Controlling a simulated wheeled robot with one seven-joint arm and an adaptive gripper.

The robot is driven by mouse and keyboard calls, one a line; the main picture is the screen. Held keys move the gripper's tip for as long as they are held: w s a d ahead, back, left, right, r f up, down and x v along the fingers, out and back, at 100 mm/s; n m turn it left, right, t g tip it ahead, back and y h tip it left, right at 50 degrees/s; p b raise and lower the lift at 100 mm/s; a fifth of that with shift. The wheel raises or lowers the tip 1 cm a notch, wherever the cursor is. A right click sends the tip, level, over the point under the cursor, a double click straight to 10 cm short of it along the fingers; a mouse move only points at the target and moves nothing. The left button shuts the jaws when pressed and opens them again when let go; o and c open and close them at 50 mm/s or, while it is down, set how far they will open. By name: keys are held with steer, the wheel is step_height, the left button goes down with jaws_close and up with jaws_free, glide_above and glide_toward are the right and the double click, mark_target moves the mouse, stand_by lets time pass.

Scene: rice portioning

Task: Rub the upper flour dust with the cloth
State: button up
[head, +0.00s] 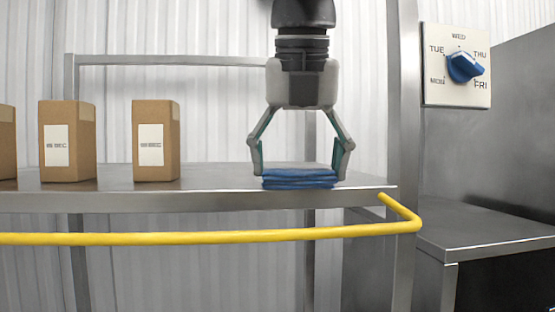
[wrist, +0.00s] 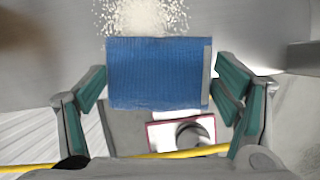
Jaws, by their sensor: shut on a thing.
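The folded blue cloth (head: 300,179) is at the right end of the steel shelf (head: 225,184). My gripper (head: 300,165) points down and its two fingers hold the cloth at its left and right sides. In the wrist view the cloth (wrist: 155,75) spans the space between the fingers. Pale flour dust (wrist: 145,14) lies on the shelf just beyond the cloth's upper edge, and the cloth may cover part of it. I cannot make out the dust in the head view. The cloth looks to be at shelf level, but I cannot tell how firmly it touches.
Cardboard boxes (head: 67,148) stand on the shelf to the left; another box (head: 155,148) is nearest my gripper. A yellow rail (head: 200,238) runs along the front. A steel post with a day dial (head: 464,67) is on the right. A lower steel counter (head: 480,232) lies beyond it.

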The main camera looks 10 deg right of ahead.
steer(key=shift+w, duration=0.1)
steer(key=shift+w+b, duration=0.5)
steer(key=shift+w, duration=1.5)
steer(key=shift+w+f+b, duration=0.2)
steer(key=shift+w+b, duration=0.1)
steer(key=shift+w, duration=3.45)
steer(key=shift+r+p, duration=0.1)
steer(key=shift+p, duration=0.2)
steer(key=shift+r, duration=0.1)
steer(key=shift+s+r+p, duration=0.1)
steer(key=shift+s+p, duration=0.7)
steer(key=shift+s, duration=0.85)
steer(key=shift+s+f+p, duration=0.15)
steer(key=shift+s+p, duration=0.3)
steer(key=shift+s, duration=0.75)
steer(key=shift+s+f+p, duration=0.1)
steer(key=shift+s+p, duration=0.3)
steer(key=shift+s, duration=0.75)
